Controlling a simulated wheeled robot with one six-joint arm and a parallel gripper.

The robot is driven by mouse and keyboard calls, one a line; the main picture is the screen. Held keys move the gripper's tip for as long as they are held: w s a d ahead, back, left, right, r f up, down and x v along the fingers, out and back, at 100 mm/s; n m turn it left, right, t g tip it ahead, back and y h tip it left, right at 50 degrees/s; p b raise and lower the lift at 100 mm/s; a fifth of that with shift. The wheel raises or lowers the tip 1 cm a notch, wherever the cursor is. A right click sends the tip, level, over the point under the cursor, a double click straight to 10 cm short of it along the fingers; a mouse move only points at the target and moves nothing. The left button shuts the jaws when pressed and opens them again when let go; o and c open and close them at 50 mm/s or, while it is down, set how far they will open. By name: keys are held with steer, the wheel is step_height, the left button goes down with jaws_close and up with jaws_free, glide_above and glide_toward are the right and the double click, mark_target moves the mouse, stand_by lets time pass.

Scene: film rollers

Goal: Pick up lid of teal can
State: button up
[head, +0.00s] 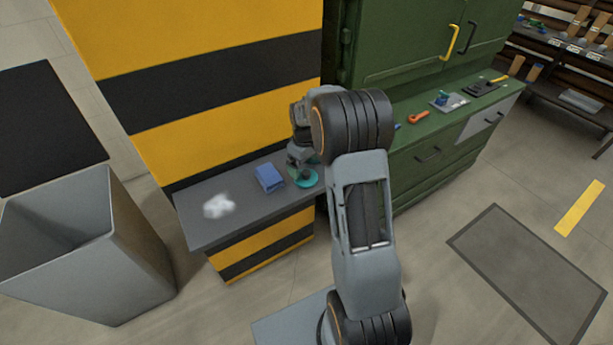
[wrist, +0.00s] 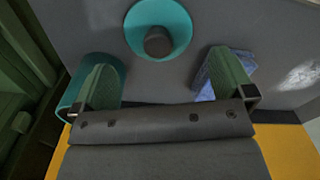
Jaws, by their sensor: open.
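A round teal lid (wrist: 138,38) with a dark knob (wrist: 158,41) lies at the top middle of the wrist view, on the grey bench top. A curved teal body, which looks like the teal can (wrist: 68,104), shows at the left of the wrist view, partly hidden by one finger. My gripper (wrist: 167,80) is open and empty, with its green fingers spread; the lid's knob lies between and beyond them in the picture. In the head view my gripper (head: 300,168) is over the right end of the bench, where a teal round edge (head: 309,183) shows partly covered.
A blue folded cloth or block (head: 269,177) lies left of the gripper, partly behind the right finger in the wrist view. A white crumpled thing (head: 218,206) lies further left on the bench (head: 215,235). A green cabinet (head: 400,170) stands close on the right; a grey bin (head: 135,260) stands left.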

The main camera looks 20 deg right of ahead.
mark_target(305, 171)
steer(key=shift+f+p, duration=0.4)
steer(key=shift+f, duration=1.9)
steer(key=shift+c, duration=0.2)
steer(key=c, duration=0.7)
steer(key=shift+r, duration=0.1)
